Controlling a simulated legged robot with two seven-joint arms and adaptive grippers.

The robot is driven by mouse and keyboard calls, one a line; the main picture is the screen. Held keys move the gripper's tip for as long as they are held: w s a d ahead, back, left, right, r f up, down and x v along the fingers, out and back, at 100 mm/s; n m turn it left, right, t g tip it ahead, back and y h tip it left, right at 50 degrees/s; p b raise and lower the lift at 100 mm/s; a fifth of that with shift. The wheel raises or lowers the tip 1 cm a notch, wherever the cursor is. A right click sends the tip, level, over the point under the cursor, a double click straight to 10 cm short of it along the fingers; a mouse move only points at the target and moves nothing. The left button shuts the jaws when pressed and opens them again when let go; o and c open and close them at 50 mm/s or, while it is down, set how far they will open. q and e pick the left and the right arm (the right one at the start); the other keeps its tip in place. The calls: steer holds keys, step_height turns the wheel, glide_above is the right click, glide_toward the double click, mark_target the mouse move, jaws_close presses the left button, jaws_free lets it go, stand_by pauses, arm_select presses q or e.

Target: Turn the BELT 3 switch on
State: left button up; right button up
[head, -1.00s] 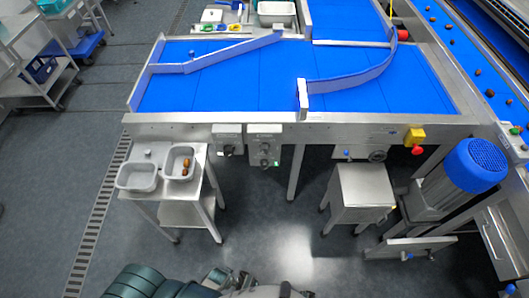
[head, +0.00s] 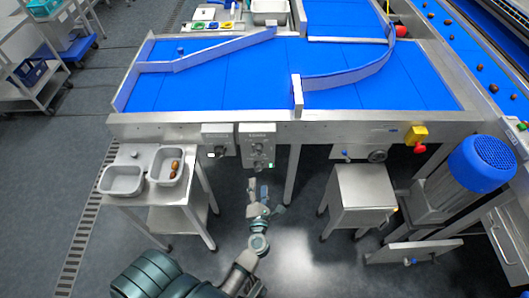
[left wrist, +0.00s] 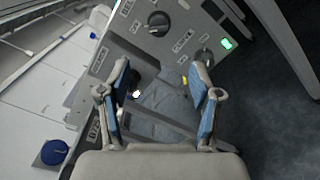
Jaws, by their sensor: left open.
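Two grey control boxes hang under the front edge of the belt table in the head view: the left control box (head: 218,140) with a dark knob, and the right control box (head: 257,146) with several controls and a small green light. My left gripper (head: 258,190) is open and empty, just below the right box. In the left wrist view, the gripper (left wrist: 160,95) faces a tilted grey panel (left wrist: 125,45). It has a large black rotary knob (left wrist: 158,23), a smaller knob (left wrist: 203,57), a lit green lamp (left wrist: 227,44) and a dark control between the fingers. My right gripper is out of view.
A steel stand with two grey bins (head: 122,180) is left of the arm, one bin holding dates (head: 175,167). A steel box stand (head: 364,190) and a blue motor (head: 482,163) are on the right. A red button on a yellow box (head: 416,134) sits right. Floor around the arm is open.

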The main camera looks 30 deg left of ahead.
mark_target(258, 154)
arm_select(q)
steer(key=x, duration=1.2)
steer(key=shift+d, duration=0.1)
steer(key=x, duration=0.3)
steer(key=shift+w+b, duration=0.15)
steer(key=shift+b, duration=0.25)
steer(key=shift+w+a, duration=0.25)
steer(key=shift+a, duration=0.05)
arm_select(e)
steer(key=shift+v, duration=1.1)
arm_select(q)
steer(key=shift+c, duration=0.7)
steer(key=c, duration=1)
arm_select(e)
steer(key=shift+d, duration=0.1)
